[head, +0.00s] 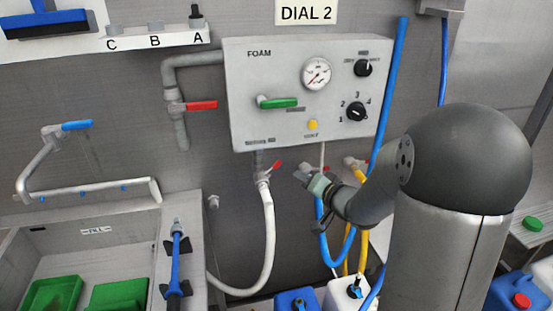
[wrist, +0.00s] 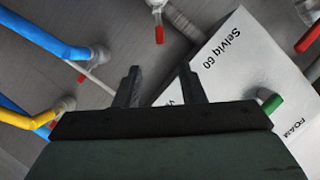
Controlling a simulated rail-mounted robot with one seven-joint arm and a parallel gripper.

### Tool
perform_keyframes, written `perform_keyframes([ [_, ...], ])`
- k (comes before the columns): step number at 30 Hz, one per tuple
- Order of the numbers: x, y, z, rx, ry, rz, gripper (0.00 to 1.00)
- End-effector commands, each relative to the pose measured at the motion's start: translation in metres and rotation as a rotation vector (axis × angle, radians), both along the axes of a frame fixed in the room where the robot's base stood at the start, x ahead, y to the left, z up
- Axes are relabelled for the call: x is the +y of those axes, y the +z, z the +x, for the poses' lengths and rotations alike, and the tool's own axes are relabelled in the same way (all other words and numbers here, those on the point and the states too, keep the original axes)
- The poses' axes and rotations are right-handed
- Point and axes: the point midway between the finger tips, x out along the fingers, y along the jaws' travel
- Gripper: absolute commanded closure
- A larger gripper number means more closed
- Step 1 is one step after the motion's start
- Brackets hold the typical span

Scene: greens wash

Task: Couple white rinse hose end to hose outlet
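The white rinse hose (head: 268,235) loops down below the foam panel and runs left behind the sink's edge. Its upper end meets the outlet valve (head: 262,168) with a red lever under the panel; I cannot tell whether it is locked on. My gripper (head: 308,175) is right of this valve, below the panel, and apart from the hose. In the wrist view, my gripper's fingers (wrist: 160,85) are parted with nothing seen between them.
The foam panel (head: 240,100) hangs just above my gripper and fills the right of the wrist view. A blue hose (wrist: 40,35) and a yellow hose (wrist: 25,118) hang close by. A sink (head: 80,250) stands left; jugs (head: 347,292) stand below.

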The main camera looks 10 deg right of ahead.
Motion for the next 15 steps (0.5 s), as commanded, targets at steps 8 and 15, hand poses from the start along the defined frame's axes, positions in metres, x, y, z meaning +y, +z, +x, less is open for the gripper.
perform_keyframes([
  [8, 0.018, -0.015, 0.045, 0.002, 0.003, -0.002, 0.64],
  [15, 0.034, -0.028, 0.094, 0.002, 0.001, -0.004, 0.64],
])
